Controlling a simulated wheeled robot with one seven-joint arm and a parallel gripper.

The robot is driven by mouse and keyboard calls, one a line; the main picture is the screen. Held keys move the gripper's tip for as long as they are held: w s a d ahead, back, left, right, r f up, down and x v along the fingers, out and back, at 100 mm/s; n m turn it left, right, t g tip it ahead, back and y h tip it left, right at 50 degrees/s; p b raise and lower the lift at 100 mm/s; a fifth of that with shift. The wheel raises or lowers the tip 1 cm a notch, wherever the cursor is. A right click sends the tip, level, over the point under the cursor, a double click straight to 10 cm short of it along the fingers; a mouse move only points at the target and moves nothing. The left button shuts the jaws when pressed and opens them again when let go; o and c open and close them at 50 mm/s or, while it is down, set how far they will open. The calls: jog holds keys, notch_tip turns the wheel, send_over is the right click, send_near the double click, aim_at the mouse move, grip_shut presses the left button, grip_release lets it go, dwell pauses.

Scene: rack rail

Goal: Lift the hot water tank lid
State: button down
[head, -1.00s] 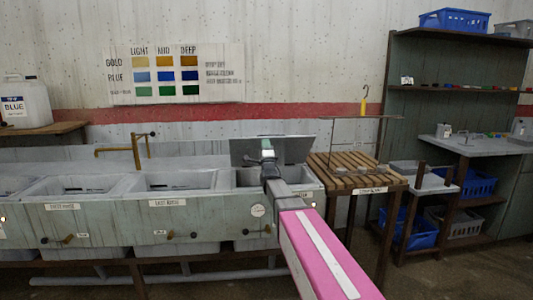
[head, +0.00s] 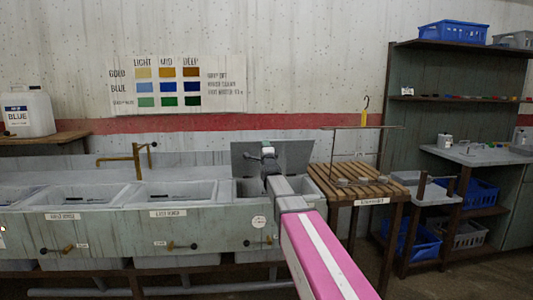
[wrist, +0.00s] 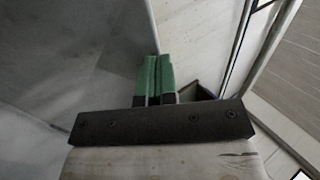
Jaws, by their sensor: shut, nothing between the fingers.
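The hot water tank lid (head: 295,155) is a flat grey panel standing raised and tilted at the back of the right-hand basin (head: 311,193) in the head view. My gripper (head: 267,150) is in front of the lid; from here I cannot tell whether it touches it. In the wrist view my gripper (wrist: 157,62) shows two green fingers shut together with nothing between them. A grey surface beside them on the left may be the lid. My arm hides part of the basin.
Two open basins, the middle one (head: 174,192) included, lie left of the tank, with a brass tap (head: 135,160) behind. A slatted wooden table (head: 357,183) stands close on the right, with a wire rack and hook above. Shelves (head: 455,65) stand further right.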

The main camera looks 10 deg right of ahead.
jog(key=w+r, duration=0.1)
jog(key=w, duration=0.1)
jog(key=w+r+g, duration=0.1)
jog(key=w, duration=0.1)
jog(key=w+r+g, duration=0.1)
jog(key=w, duration=0.1)
jog(key=shift+r, duration=0.25)
jog(key=w+f+x, duration=0.1)
jog(key=f+x, duration=0.1)
jog(key=x, duration=1)
jog(key=shift+w, duration=0.25)
